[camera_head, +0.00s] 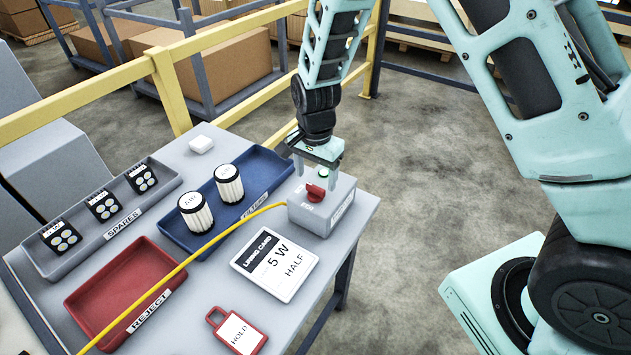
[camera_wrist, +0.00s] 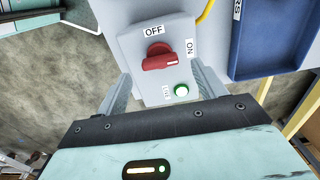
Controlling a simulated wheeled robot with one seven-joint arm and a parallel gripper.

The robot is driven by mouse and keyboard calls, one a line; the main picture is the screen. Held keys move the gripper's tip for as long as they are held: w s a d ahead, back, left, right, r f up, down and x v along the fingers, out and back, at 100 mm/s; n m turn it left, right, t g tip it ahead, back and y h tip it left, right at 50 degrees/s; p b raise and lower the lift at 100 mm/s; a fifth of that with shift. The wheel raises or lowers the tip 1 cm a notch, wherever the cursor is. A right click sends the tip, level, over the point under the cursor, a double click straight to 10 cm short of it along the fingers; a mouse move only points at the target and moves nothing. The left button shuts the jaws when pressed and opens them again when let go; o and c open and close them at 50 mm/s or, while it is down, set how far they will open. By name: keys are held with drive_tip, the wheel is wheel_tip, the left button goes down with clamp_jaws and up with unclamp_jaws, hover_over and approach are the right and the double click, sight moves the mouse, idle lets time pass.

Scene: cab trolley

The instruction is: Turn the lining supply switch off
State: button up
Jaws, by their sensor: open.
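The lining supply switch is a red rotary knob (camera_head: 316,191) on a grey box (camera_head: 322,214) at the table's right corner. In the wrist view the knob (camera_wrist: 158,58) lies crosswise, its white mark toward the ON label (camera_wrist: 190,48). The OFF label (camera_wrist: 153,30) is above the knob. A green lamp (camera_wrist: 181,89) beside it is lit; it also shows in the head view (camera_head: 323,172). My gripper (camera_head: 316,168) is open above the box, its fingers on either side of the lamp end. It appears clear of the knob.
A yellow cable (camera_head: 215,239) runs from the box across the table. A blue tray (camera_head: 262,170) with two white filters, a red reject tray (camera_head: 75,297), a lining card (camera_head: 275,264) and a red hold tag (camera_head: 238,332) lie nearby. A yellow rail (camera_head: 160,75) stands behind.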

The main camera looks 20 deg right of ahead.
sight(316, 187)
drive_tip(key=shift+f, duration=1.75)
drive_tip(key=c, duration=1)
